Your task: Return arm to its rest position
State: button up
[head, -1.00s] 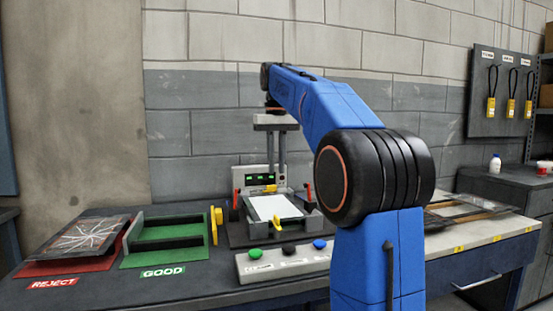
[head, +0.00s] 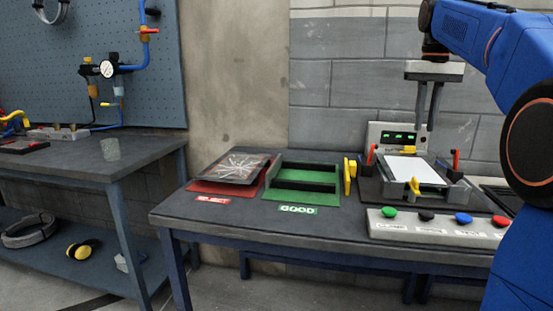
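My blue arm (head: 480,40) comes in from the upper right in the head view, bent over the bench with its wrist pointing down. My gripper (head: 424,126) hangs below the wrist as a wide grey block with two long grey fingers. A narrow gap shows between the fingers and nothing is seen held. The gripper appears in front of or above the test fixture (head: 372,190); its exact distance cannot be told. A white panel (head: 412,169) lies in the fixture.
A cracked panel (head: 240,166) lies on the red reject tray (head: 203,187). The green good tray (head: 305,176) is empty. A button box (head: 430,229) sits at the bench front. Another bench (head: 85,150) with a pegboard stands left, with a floor gap between.

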jog(key=s+a+f, duration=0.3)
jog(key=s+f, duration=0.1)
jog(key=s+a+f+n+t, duration=0.1)
jog(key=s+a+f, duration=0.2)
jog(key=s+f, duration=0.2)
jog(key=s+a+f+t, duration=0.1)
jog(key=s+a+f, duration=0.2)
jog(key=s+f, duration=0.1)
jog(key=shift+s+a+f, duration=0.25)
jog(key=shift+s+a, duration=0.1)
jog(key=shift+s, duration=0.4)
jog(key=s+a+f+n+t, duration=0.1)
jog(key=s+a+f, duration=0.1)
jog(key=s+f, duration=0.5)
jog(key=s+a+f+t, duration=0.1)
jog(key=s+a+f, duration=0.2)
jog(key=s+f, duration=0.4)
notch_tip(320, 180, down, 7)
jog(key=shift+s+f+n+t, duration=0.2)
jog(key=shift+s+n+t, duration=0.1)
jog(key=shift+s+n, duration=0.1)
jog(key=shift+o, duration=0.3)
